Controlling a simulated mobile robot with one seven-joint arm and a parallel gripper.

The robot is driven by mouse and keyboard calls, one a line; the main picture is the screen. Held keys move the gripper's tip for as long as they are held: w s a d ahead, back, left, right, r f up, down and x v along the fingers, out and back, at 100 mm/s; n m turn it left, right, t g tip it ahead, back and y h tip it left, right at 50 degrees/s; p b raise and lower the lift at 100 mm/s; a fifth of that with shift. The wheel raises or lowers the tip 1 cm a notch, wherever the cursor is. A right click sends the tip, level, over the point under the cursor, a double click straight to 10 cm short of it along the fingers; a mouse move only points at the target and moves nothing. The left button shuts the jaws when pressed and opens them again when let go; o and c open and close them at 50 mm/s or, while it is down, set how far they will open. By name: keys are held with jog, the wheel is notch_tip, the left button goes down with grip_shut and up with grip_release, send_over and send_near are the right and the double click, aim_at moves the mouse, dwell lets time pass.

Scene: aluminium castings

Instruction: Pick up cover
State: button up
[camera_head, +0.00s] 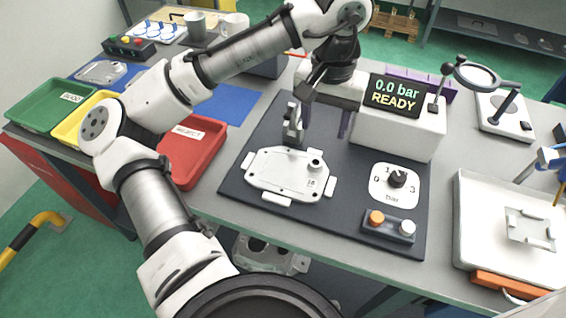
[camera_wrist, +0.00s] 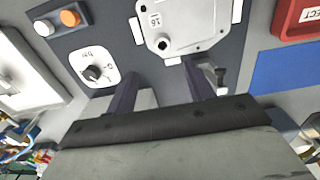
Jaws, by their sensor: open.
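A light grey cast cover (camera_head: 288,173) marked 16 lies flat in a fixture on the dark mat, with white blocks around its edge. A short round boss stands near its right end. It also shows at the top of the wrist view (camera_wrist: 180,22). My gripper (camera_head: 327,122) is open and empty, with two dark purple fingers pointing down. It is above and behind the cover, beside the display box, and apart from the cover. In the wrist view the fingers (camera_wrist: 157,75) are spread, with only mat and table visible between them.
A clamp post (camera_head: 293,128) stands at the cover's back edge. The display box (camera_head: 397,122) reads 0.0 bar READY. A dial (camera_head: 396,181) and button box (camera_head: 390,224) sit right of the cover. A red reject bin (camera_head: 194,150) is left; a white tray (camera_head: 480,245) is right.

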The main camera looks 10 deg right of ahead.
send_over(317, 158)
jog(key=s, duration=0.1)
notch_tip(317, 158, down, 6)
jog(key=shift+s, duration=0.15)
jog(key=shift+w+a+f+p, duration=0.15)
jog(key=shift+f+p, duration=0.25)
jog(key=shift+f, duration=0.95)
jog(key=shift+w+a+f+p, duration=0.1)
jog(key=shift+f+p, duration=0.25)
jog(key=shift+f, duration=0.95)
grip_shut()
